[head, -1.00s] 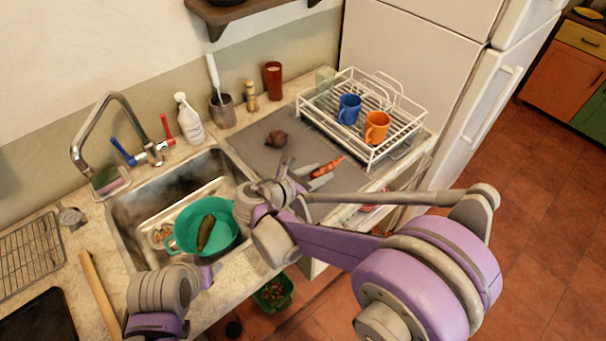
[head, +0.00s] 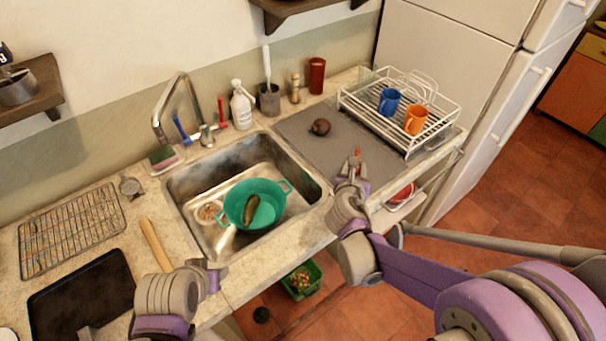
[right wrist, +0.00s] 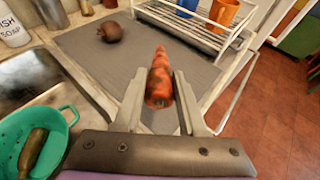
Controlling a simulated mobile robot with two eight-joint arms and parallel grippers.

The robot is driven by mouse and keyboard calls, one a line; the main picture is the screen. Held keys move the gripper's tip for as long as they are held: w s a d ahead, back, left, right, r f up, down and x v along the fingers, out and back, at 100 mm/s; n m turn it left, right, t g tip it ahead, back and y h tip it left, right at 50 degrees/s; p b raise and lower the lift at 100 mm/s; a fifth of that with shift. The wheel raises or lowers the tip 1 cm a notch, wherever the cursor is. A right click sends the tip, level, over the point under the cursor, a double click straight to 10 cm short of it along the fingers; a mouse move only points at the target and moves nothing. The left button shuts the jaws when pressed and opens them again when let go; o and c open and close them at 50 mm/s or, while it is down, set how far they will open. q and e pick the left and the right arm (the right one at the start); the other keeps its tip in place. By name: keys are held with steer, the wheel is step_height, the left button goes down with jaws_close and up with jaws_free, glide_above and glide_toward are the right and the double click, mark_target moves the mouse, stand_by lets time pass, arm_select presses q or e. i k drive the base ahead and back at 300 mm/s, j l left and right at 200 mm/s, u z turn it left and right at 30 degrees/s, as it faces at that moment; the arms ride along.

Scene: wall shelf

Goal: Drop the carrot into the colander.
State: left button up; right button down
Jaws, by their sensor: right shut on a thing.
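The carrot (right wrist: 159,78) is orange with brown patches and lies between the two fingers of my right gripper (right wrist: 160,100), which is shut on it over the grey mat. In the head view only a small orange bit of the carrot (head: 357,153) shows past my right gripper (head: 352,168). The green colander (head: 236,212) sits in the sink at the left, apart from the gripper, with a dark brownish-green vegetable (head: 251,209) in it. My left arm shows at the bottom left of the head view; its finger opening cannot be made out.
The steel sink (head: 180,187) surrounds the colander, with a tap (head: 160,120) behind. A round brown vegetable (head: 320,127) lies on the grey mat (head: 300,133). A white dish rack (head: 445,121) holds a blue mug (head: 389,101) and an orange mug (head: 415,119). A soap bottle (head: 241,105) stands behind the sink.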

mark_target(265, 215)
steer(key=i+l, duration=0.15)
steer(key=i+l+u, duration=0.1)
steer(key=l, duration=0.25)
steer(key=u, duration=2)
